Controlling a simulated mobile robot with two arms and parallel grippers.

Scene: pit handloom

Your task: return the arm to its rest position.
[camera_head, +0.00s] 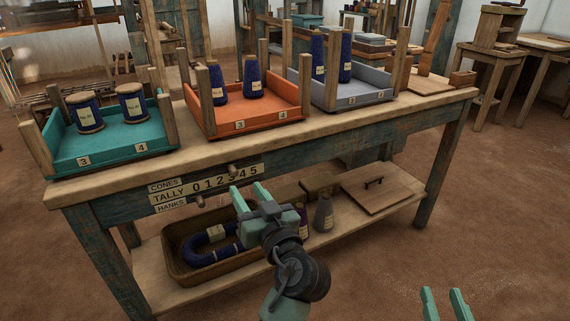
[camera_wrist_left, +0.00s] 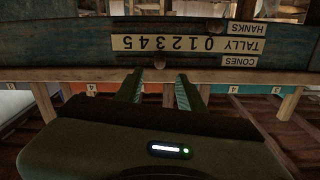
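My left gripper (camera_head: 248,191) is in front of the workbench, just below and right of the tally board (camera_head: 207,187). Its two fingers are apart with nothing between them. In the left wrist view the picture is upside down; the open left gripper (camera_wrist_left: 159,76) points at the bench front. A round knob (camera_wrist_left: 160,63) shows beyond the fingertips, and I cannot tell the distance. My right gripper (camera_head: 445,296) shows only its fingertips at the bottom right; they are apart and empty, over the floor.
On the lower shelf are a brown tray (camera_head: 190,275) with blue yarn, two bottle-like cones and a wooden lid (camera_head: 382,188). Floor at right is clear.

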